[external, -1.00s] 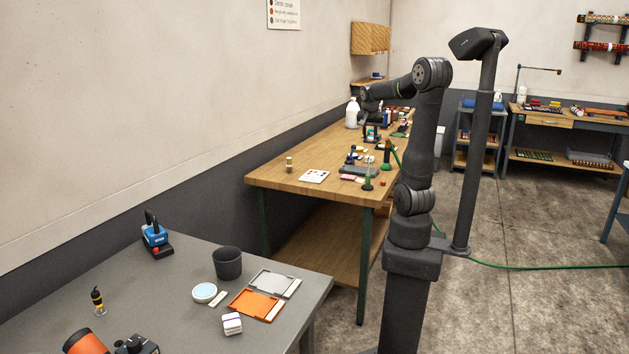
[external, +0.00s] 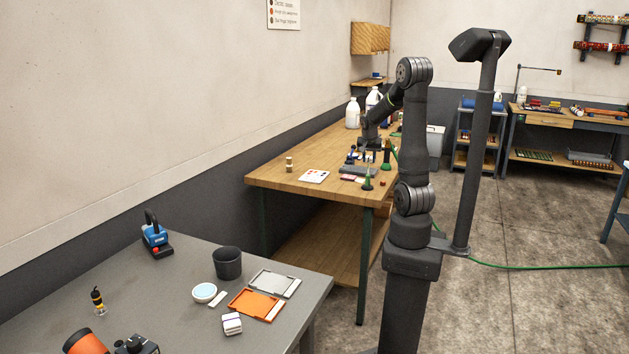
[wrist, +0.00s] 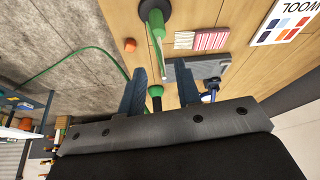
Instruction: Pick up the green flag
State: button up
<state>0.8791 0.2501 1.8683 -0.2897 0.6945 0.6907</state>
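My gripper (wrist: 160,74) is open, its two dark blue fingers well apart, above the wooden bench; it also shows in the external view (external: 369,147). A green cone-shaped stand with a thin pale green rod (wrist: 157,24) is seen beyond the fingertips, and the rod's end appears between them. It stands near the bench's front edge in the external view (external: 367,183). A second green piece with a black top (wrist: 156,97) appears between the fingers; it seems to be the darker one behind (external: 387,160). I cannot make out flag cloth on either, nor contact with a finger.
A pink striped block (wrist: 211,40), a white block and a colour card (wrist: 287,24) lie beyond. White jugs (external: 352,114) stand farther back. A green hose (wrist: 70,54) runs past the bench's edge.

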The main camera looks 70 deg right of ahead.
aim_at(368, 175)
jog(key=shift+x, duration=2)
grip_shut()
